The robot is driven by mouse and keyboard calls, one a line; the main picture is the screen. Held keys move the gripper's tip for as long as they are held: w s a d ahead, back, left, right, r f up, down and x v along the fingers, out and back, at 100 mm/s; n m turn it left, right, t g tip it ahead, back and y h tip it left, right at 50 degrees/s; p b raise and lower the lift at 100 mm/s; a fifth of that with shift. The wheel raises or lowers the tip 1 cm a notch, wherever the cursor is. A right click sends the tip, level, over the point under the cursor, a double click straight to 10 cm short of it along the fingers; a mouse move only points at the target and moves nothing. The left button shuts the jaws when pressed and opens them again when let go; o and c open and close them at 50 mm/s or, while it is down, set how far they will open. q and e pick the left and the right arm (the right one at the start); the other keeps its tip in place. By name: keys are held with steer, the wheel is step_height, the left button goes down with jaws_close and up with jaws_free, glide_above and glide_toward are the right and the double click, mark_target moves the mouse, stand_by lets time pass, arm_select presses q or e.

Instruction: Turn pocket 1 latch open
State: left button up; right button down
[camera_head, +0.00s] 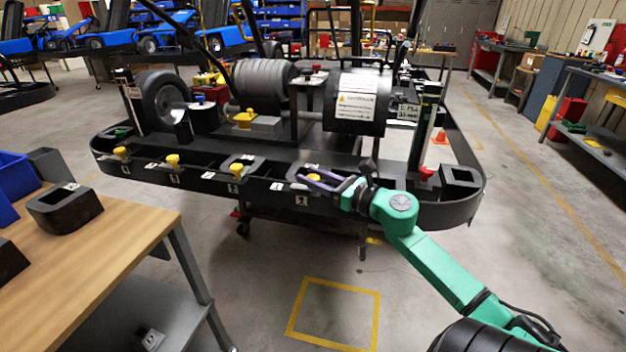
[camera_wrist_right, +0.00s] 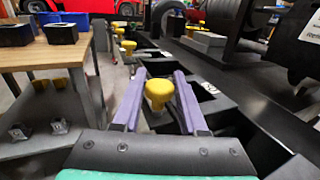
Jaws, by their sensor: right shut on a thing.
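The kart stand's black front rail (camera_head: 205,186) carries a row of pockets with yellow latch knobs. My right gripper (camera_head: 312,178) reaches in from the right at the rail's right-hand pocket and is shut on a yellow latch knob (camera_wrist_right: 158,92). In the right wrist view its two purple fingers (camera_wrist_right: 157,98) stand on either side of the knob. The small pocket labels are too blurred to read surely, and the latch's turn angle is hard to tell. More yellow knobs (camera_head: 236,170) stand along the rail to the left. My left gripper is not in view.
A wooden table (camera_head: 125,232) with black blocks (camera_head: 64,207) and blue bins stands at the left. A red knob (camera_head: 427,173) and a black block (camera_head: 460,180) sit on the stand's right end. The floor in front is clear, with a yellow taped square (camera_head: 336,312).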

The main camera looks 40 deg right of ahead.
steer(key=shift+c, duration=2.3)
jaws_free()
steer(key=shift+s, duration=0.1)
steer(key=b+v, duration=0.1)
steer(key=v, duration=1.3)
steer(key=shift+s, duration=0.15)
steer(key=shift+d, duration=0.1)
